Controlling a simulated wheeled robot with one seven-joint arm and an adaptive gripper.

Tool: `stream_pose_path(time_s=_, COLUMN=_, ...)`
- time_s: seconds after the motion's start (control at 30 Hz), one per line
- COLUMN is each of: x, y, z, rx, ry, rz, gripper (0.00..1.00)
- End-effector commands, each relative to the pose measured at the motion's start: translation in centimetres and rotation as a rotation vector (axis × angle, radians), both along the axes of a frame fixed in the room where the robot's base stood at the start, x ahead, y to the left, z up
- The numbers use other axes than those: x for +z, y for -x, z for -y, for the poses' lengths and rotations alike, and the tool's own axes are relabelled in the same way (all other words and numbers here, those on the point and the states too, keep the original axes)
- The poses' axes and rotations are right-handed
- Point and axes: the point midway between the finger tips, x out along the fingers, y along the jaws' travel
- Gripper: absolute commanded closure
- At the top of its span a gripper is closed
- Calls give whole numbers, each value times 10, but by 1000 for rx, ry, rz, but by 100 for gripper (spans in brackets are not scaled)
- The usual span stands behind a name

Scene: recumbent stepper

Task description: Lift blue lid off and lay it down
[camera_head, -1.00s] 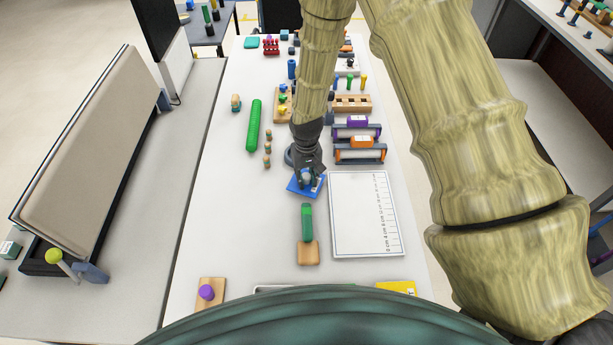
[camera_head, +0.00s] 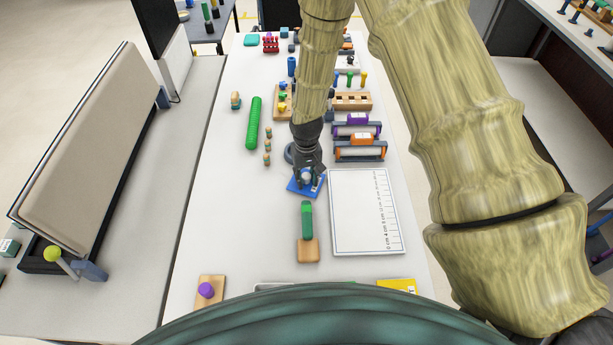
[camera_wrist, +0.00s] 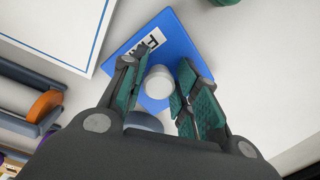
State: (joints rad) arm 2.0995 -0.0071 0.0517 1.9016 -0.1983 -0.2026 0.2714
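The blue lid (camera_head: 296,190) is a flat square plate on the table, left of the white ruled board. In the wrist view the blue lid (camera_wrist: 180,42) carries a white label with dark letters and a round whitish knob (camera_wrist: 159,82). My gripper (camera_head: 308,174) is over the lid in the head view and hides part of it. In the wrist view my gripper (camera_wrist: 160,100) is open, with one finger on each side of the knob. A gap shows at the right finger; contact at the left finger is unclear. Whatever is under the lid is hidden.
The white ruled board (camera_head: 366,212) lies right of the lid. A green-handled wooden block (camera_head: 307,230) lies in front. Orange (camera_head: 360,149) and purple (camera_head: 356,128) framed rollers stand behind right. A green cylinder (camera_head: 254,123) lies left. The table's left front is mostly clear.

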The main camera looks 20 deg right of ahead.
Motion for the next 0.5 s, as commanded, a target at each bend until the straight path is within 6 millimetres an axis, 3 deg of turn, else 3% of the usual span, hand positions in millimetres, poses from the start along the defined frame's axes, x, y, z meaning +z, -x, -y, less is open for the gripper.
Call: stream_pose_path(time_s=0.5, x=8, y=-1, z=0, rx=0, ry=0, rz=2, gripper=51)
